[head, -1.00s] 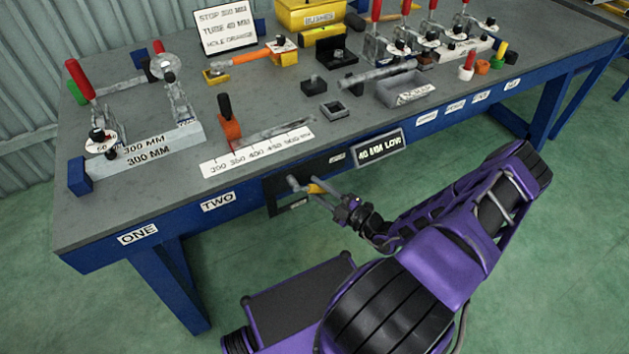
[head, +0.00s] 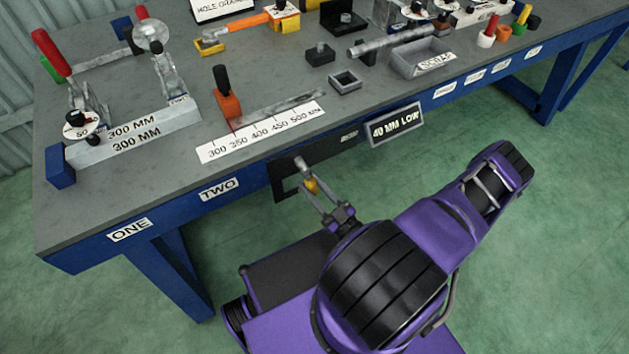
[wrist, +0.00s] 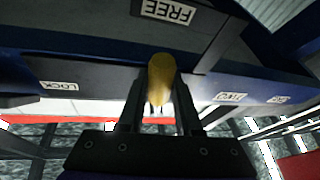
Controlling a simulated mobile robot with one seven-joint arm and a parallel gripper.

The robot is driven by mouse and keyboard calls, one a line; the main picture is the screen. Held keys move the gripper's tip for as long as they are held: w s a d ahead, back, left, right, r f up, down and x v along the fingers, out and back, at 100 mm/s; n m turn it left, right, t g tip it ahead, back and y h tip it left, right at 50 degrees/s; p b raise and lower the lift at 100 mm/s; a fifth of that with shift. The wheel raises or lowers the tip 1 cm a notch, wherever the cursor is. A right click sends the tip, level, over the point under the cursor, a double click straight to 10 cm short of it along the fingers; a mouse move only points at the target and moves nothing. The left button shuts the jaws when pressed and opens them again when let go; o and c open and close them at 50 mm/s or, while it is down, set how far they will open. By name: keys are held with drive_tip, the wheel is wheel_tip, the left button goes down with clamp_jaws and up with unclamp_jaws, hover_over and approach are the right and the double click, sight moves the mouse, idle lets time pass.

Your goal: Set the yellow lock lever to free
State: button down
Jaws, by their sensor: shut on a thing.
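The yellow lock lever (head: 312,186) sits at the dark panel under the bench's front edge. My gripper (head: 318,189) is shut on it. In the wrist view the yellow lever (wrist: 160,78) stands between the two dark fingers of my gripper (wrist: 160,98). The FREE label (wrist: 168,10) appears upside down just above the lever in that picture. The LOCK label (wrist: 58,85) is farther off to the left; it also shows small in the head view (head: 349,135). The lever's pivot is hidden.
The blue-framed bench (head: 185,212) has tags ONE and TWO on its front. A black "40 MM LOW" sign (head: 396,125) hangs right of the lever. A ruler strip (head: 260,131) and clamps lie on top. Green floor is open to the right.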

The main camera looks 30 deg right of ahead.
drive_tip(key=shift+a+f+m, duration=0.1)
drive_tip(key=shift+a+m, duration=0.15)
drive_tip(key=shift+m, duration=0.15)
drive_tip(key=c, duration=0.6)
unclamp_jaws()
drive_tip(key=v, duration=0.5)
drive_tip(key=shift+w, duration=0.1)
drive_tip(key=s+d, duration=0.3)
drive_tip(key=s, duration=0.9)
drive_tip(key=shift+w, duration=0.1)
